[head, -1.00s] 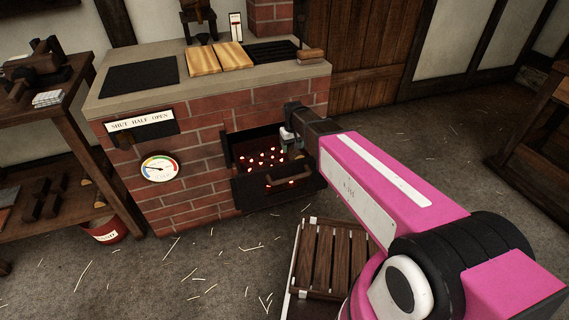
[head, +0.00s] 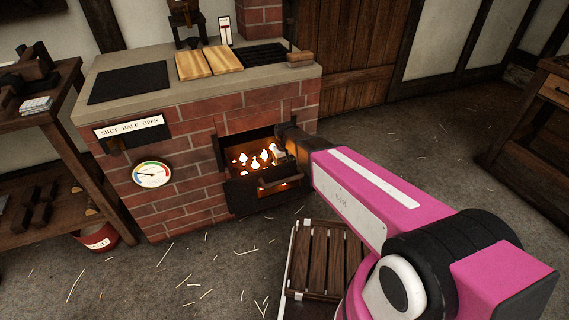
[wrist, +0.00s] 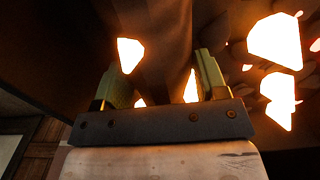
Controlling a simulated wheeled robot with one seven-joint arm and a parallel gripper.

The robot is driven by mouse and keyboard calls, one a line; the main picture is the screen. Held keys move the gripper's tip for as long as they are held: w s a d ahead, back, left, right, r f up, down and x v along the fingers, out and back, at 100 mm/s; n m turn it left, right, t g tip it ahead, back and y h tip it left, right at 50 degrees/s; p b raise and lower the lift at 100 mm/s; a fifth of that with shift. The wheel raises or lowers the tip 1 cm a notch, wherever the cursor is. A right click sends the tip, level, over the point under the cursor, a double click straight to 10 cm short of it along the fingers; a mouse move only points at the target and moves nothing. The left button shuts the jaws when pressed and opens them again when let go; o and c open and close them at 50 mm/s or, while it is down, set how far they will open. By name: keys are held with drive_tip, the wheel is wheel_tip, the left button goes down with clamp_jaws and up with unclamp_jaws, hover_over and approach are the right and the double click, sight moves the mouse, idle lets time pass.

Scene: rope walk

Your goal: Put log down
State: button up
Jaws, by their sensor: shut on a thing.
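The brick stove's firebox (head: 235,148) is open at the front and flames (head: 254,162) burn inside it. My gripper (wrist: 161,78) is inside the firebox mouth, and in the head view its tip is mostly hidden by my arm and the opening. In the wrist view its two greenish fingers are closed on the sides of a brown log (wrist: 160,35). Bright flames (wrist: 275,45) show beside and around the log. I cannot tell whether the log touches the bed of the fire.
The lowered firebox door (head: 245,193) with its handle juts out below the mouth. A slatted wooden rack (head: 325,255) stands on the floor in front. Wooden boards (head: 210,62) lie on the stove top. A red bucket (head: 98,238) stands at left.

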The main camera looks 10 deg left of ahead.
drive_tip(key=o, duration=1)
drive_tip(key=shift+o, duration=0.2)
wheel_tip(320, 180, up, 12)
drive_tip(key=shift+r, duration=0.1)
